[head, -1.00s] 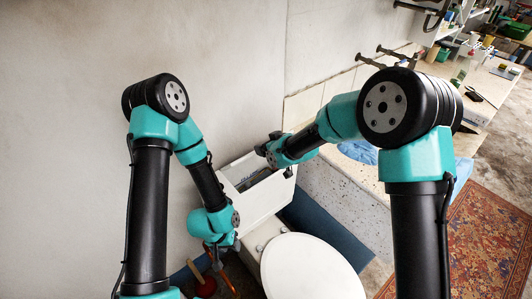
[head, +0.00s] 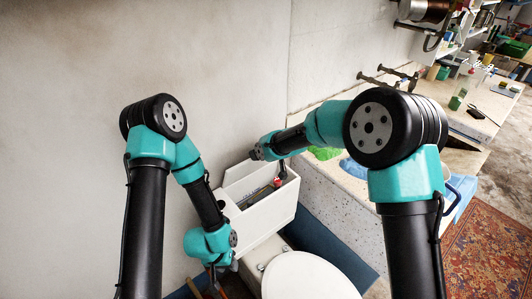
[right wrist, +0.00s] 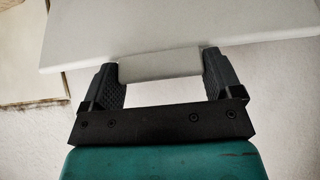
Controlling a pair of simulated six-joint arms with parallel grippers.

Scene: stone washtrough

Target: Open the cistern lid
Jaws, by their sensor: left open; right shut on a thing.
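The white cistern (head: 268,216) stands against the wall with its top open. Dark and red fittings show inside it. The white cistern lid (head: 239,171) is raised along the wall side of the cistern. My right gripper (head: 257,153) is at the lid's upper edge. In the right wrist view, the right gripper (right wrist: 160,66) is shut on a pale tab at the edge of the lid (right wrist: 190,28), one finger on each side. My left gripper (head: 220,274) is open and low, left of the cistern, pointing down. Its fingertips are hard to make out.
A round white toilet seat cover (head: 305,278) lies in front of the cistern. The stone trough (head: 345,205) runs along the right, with a green item (head: 325,153) and a blue cloth (head: 354,168) on it. A patterned rug (head: 478,238) covers the floor at right.

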